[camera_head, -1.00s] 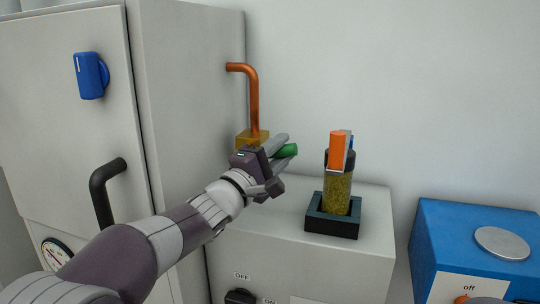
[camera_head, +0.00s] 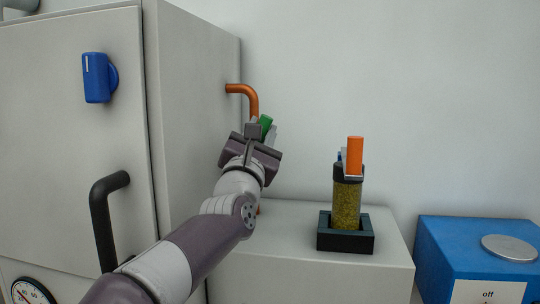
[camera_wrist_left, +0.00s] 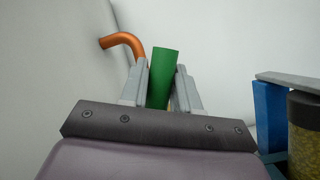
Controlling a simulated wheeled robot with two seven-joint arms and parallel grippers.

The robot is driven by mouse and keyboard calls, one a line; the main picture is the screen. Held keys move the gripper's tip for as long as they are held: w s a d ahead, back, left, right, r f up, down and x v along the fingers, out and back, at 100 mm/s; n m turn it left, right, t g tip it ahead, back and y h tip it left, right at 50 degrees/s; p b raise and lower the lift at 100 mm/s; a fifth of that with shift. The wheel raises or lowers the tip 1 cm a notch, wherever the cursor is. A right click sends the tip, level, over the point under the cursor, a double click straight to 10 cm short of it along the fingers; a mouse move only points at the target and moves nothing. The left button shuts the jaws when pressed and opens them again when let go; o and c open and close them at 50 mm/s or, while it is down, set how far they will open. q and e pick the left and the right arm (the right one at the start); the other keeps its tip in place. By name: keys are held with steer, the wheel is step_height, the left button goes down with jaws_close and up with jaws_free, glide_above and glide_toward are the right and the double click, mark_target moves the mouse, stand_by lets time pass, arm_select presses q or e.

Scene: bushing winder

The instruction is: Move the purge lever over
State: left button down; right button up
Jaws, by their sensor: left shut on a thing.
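A green lever (camera_head: 265,125), taken to be the purge lever, shows at the tip of my left gripper (camera_head: 262,135). In the left wrist view the same green lever (camera_wrist_left: 163,78) stands between the two grey fingers of my left gripper (camera_wrist_left: 161,88), which is shut on it. It points up, away from the palm. Behind it an orange copper pipe (camera_head: 243,90) comes out of the grey cabinet's side and bends down. The lever's base and the pipe's lower part are hidden behind my gripper and arm. My right gripper is not in view.
A jar of yellowish grains (camera_head: 346,204) with an orange handle (camera_head: 355,157) stands in a dark square holder (camera_head: 345,243) to the right. A grey cabinet (camera_head: 190,130) with a black door handle (camera_head: 103,220) stands left. A blue box (camera_head: 440,240) stands far right.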

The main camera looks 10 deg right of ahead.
arm_select(q)
steer(key=n, duration=0.1)
steer(key=a+n+y, duration=0.1)
steer(key=n+y, duration=0.1)
steer(key=n, duration=0.1)
steer(key=shift+w+a+r+b, duration=0.25)
steer(key=shift+w+a+b, duration=0.1)
steer(key=shift+a+b, duration=0.05)
steer(key=shift+w+a+r+n+y, duration=0.1)
steer(key=shift+a+n+y, duration=0.3)
steer(key=shift+n, duration=0.3)
steer(key=shift+w+a+n+y, duration=0.15)
steer(key=shift+a+n+y, duration=0.15)
steer(key=shift+n+y, duration=0.35)
steer(key=shift+w+a+r+n+y, duration=0.1)
steer(key=shift+a+n+y, duration=0.25)
steer(key=shift+n, duration=0.4)
steer(key=c, duration=0.9)
jaws_free()
steer(key=shift+c, duration=0.2)
steer(key=shift+o, duration=0.2)
steer(key=shift+a, duration=0.1)
